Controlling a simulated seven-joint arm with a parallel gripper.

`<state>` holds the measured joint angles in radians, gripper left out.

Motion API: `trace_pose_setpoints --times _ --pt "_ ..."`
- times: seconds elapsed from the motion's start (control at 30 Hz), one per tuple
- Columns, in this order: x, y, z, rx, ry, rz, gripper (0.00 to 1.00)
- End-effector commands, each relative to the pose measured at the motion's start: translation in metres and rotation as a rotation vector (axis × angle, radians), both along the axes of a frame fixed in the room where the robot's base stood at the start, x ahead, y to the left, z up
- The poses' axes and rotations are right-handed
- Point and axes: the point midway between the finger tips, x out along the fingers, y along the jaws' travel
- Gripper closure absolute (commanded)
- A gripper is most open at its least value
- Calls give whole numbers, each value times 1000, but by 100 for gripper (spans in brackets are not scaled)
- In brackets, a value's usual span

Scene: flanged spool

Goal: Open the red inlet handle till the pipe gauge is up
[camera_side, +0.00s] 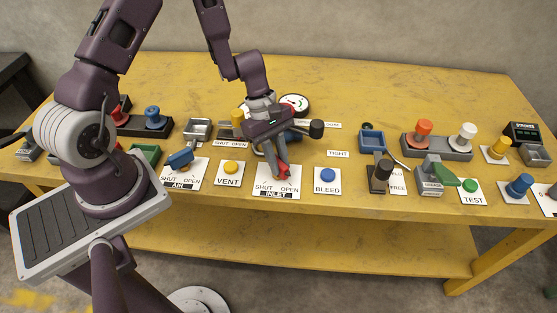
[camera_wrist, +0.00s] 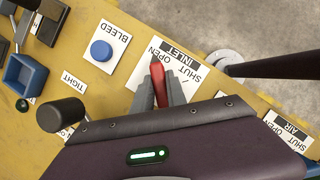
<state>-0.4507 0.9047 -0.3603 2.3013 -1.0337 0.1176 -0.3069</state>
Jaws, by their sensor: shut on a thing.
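The red inlet handle (camera_side: 284,172) stands on the white INLET plate (camera_side: 262,190), which is marked SHUT and OPEN. In the wrist view the red handle (camera_wrist: 158,76) lies between my two fingers, its tip near the word OPEN. My gripper (camera_side: 276,174) is shut on it from above; the fingers also show in the wrist view (camera_wrist: 160,95). A round gauge (camera_side: 294,102) with a white face and red and green marks stands behind my gripper, partly hidden. Its needle is too small to read.
A yellow VENT button (camera_side: 231,167) is left of the plate, and a blue BLEED button (camera_side: 327,175) is right. The blue AIR handle (camera_side: 180,159) is farther left. A black knob (camera_side: 317,129) stands close behind my gripper. The table's front edge is near.

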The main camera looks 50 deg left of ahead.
Motion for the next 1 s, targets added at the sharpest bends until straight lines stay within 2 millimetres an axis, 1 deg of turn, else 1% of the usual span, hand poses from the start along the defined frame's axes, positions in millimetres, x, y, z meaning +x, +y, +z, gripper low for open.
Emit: trace_pose_setpoints --times 0.23,0.6,0.63,0.67,0.7,0.73,1.0 --pt "0 0 0 0 -1 35 100" --pt "0 0 0 1 0 38 100" --pt "0 0 0 1 0 38 79" --pt "0 0 0 1 0 38 73" --pt "0 0 0 1 0 38 65" --pt "0 0 0 1 0 37 61" --pt "0 0 0 0 0 36 61"
